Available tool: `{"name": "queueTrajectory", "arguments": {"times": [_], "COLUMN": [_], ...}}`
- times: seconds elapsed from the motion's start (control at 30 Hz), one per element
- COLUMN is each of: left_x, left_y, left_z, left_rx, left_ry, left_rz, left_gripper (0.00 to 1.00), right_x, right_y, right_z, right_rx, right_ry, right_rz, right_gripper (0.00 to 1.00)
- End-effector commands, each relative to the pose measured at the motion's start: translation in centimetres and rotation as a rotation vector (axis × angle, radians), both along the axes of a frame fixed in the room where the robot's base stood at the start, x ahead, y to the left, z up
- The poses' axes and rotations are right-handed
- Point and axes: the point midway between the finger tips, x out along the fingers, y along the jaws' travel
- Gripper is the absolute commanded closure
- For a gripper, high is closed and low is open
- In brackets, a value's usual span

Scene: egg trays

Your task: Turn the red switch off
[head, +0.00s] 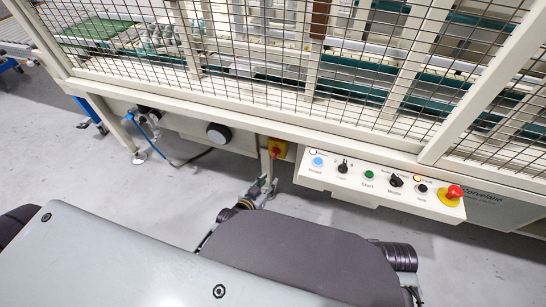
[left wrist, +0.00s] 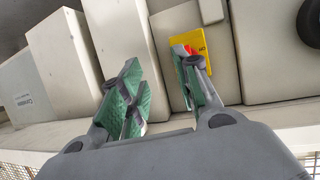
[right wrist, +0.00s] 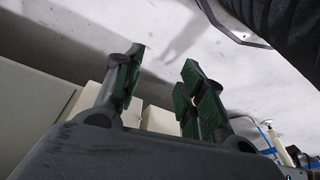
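The red switch (head: 276,150) sits on a yellow plate on the machine's lower beam, left of the button panel. In the left wrist view the yellow plate (left wrist: 201,36) shows behind the right-hand finger, and that finger hides most of the red switch (left wrist: 180,50). My left gripper (head: 263,188) is below the switch in the head view, partly covered by my own arm. In the left wrist view (left wrist: 165,88) its green-padded fingers are apart with nothing between them. My right gripper (right wrist: 157,85) is open and empty, over grey floor; it does not show in the head view.
A button panel (head: 385,184) with a red emergency knob (head: 454,191) juts out right of the switch. A round black knob (head: 218,133) is on the beam to the left. A mesh guard (head: 350,60) stands above. Blue tubing (head: 150,143) hangs at left.

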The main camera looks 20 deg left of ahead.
Motion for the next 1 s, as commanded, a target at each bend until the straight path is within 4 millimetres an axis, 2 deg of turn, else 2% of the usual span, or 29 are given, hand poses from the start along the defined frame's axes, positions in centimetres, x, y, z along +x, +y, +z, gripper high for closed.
{"name": "queueTrajectory", "arguments": {"times": [0.3,0.6,1.0], "left_x": [0.7,0.3,0.0], "left_y": [0.7,1.8,2.3], "left_z": [-0.5,-0.7,-0.6], "left_rx": [-0.023,-0.029,-0.027], "left_ry": [-0.180,-0.331,-0.381], "left_rz": [0.070,0.150,0.180], "left_gripper": [0.68,0.68,0.68], "right_x": [-0.5,-0.9,-1.0], "right_y": [0.7,1.3,1.5], "right_z": [-2.0,-3.7,-4.2], "right_rx": [0.012,0.021,0.023], "right_ry": [0.018,0.031,0.034], "right_rz": [0.009,0.017,0.018], "right_gripper": [0.60,0.60,0.60]}}
